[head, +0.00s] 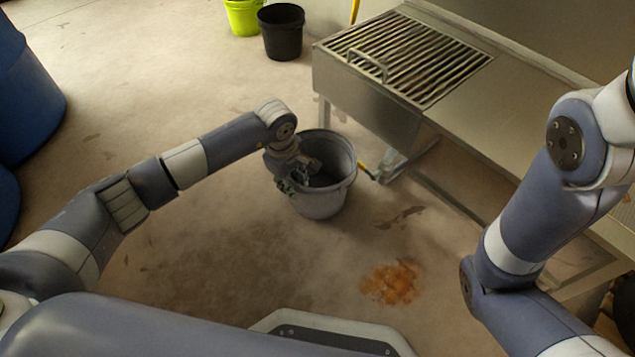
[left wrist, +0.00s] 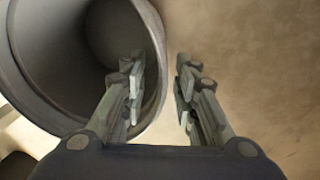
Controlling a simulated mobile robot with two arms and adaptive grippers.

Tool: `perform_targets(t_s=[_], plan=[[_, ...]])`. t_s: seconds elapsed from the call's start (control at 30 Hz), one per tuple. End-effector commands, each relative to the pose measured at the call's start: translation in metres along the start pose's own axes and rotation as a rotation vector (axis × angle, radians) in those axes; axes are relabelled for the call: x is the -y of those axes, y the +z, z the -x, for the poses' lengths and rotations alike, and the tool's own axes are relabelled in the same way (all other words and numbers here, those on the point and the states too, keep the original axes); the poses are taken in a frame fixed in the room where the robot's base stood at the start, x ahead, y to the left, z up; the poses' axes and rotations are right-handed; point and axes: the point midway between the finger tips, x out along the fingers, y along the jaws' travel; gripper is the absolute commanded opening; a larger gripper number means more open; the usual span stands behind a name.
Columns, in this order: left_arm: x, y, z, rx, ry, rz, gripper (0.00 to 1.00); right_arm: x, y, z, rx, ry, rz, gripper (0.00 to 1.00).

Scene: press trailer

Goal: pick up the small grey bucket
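The small grey bucket (head: 325,203) stands upright on the floor in the middle of the head view, beside the metal bench. My left gripper (head: 289,182) is at the bucket's left rim. In the left wrist view the bucket (left wrist: 35,65) fills the left side. There my left gripper (left wrist: 158,90) is open, with one finger over the bucket's opening and the other outside its wall. The rim lies between the fingers, nearer the left one, with a gap to the right one. My right arm shows at the right of the head view, but its gripper is out of the picture.
The metal bench with a slatted grate (head: 408,62) stands close behind and right of the bucket. A black bucket (head: 282,35) and a yellow-green bucket (head: 243,14) stand at the back. Blue barrels (head: 28,105) are at the left. An orange stain (head: 391,283) marks the floor. The floor left of the bucket is clear.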

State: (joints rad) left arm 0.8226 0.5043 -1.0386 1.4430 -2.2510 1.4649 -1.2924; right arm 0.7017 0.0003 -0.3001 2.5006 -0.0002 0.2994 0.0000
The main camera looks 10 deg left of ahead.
Motion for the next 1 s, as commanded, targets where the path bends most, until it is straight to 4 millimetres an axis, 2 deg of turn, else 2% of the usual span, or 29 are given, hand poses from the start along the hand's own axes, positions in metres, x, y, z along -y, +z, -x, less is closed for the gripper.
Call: perform_targets(t_s=[0.07, 0.1, 0.2, 0.67, 0.97, 1.0], plan=[[0.0, 0.0, 0.0, 0.0, 0.0, 0.0, 0.27, 0.0, 0.0, 0.0, 0.0, 0.0, 0.0, 0.4], [0.0, 0.0, 0.0, 0.0, 0.0, 0.0, 0.18, 0.0, 0.0, 0.0, 0.0, 0.0, 0.0, 0.4], [0.0, 0.0, 0.0, 0.0, 0.0, 0.0, 0.0, 0.0, 0.0, 0.0, 0.0, 0.0, 0.0, 0.4], [-0.001, 0.0, 0.002, 0.0, 0.001, 0.001, 0.0, 0.0, 0.0, -0.002, -0.001, 0.0, 0.0, 0.4], [-0.004, 0.0, 0.025, -0.001, 0.002, 0.0, 0.0, -0.005, 0.009, -0.012, 0.01, 0.008, -0.003, 0.4], [-0.004, 0.0, 0.028, -0.001, 0.002, 0.0, 0.0, -0.006, 0.015, -0.007, 0.027, 0.013, -0.004, 0.4]])
